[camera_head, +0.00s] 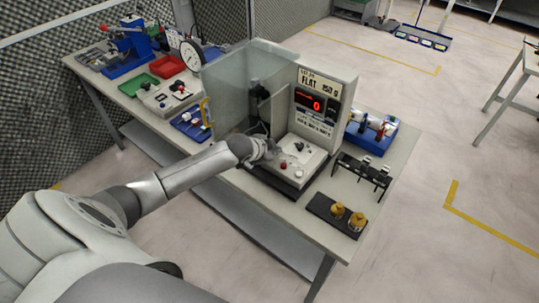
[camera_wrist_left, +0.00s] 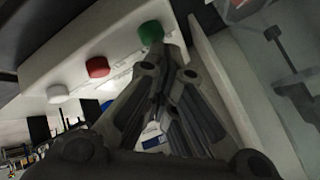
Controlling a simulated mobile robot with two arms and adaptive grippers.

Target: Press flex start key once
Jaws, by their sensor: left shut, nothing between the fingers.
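The test machine (camera_head: 326,88) stands on the bench, with a "FLAT 150 g" sign and a red display (camera_head: 309,103) reading 0. Its low white front panel (camera_head: 307,160) carries buttons. In the left wrist view a green button (camera_wrist_left: 150,32), a red button (camera_wrist_left: 97,67) and a white button (camera_wrist_left: 57,93) sit in a row. No readable label shows which is the flex start key. My left gripper (camera_head: 271,150) is shut and empty, its fingertips (camera_wrist_left: 172,50) right beside the green button; I cannot tell whether they touch it. In the head view the gripper hides that button.
A clear guard panel (camera_head: 229,92) with a yellow handle stands left of the machine. A dial gauge (camera_head: 191,55), red tray (camera_head: 167,66) and green tray (camera_head: 139,84) lie further left. A black holder with brass weights (camera_head: 337,211) and a black rack (camera_head: 362,174) stand right.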

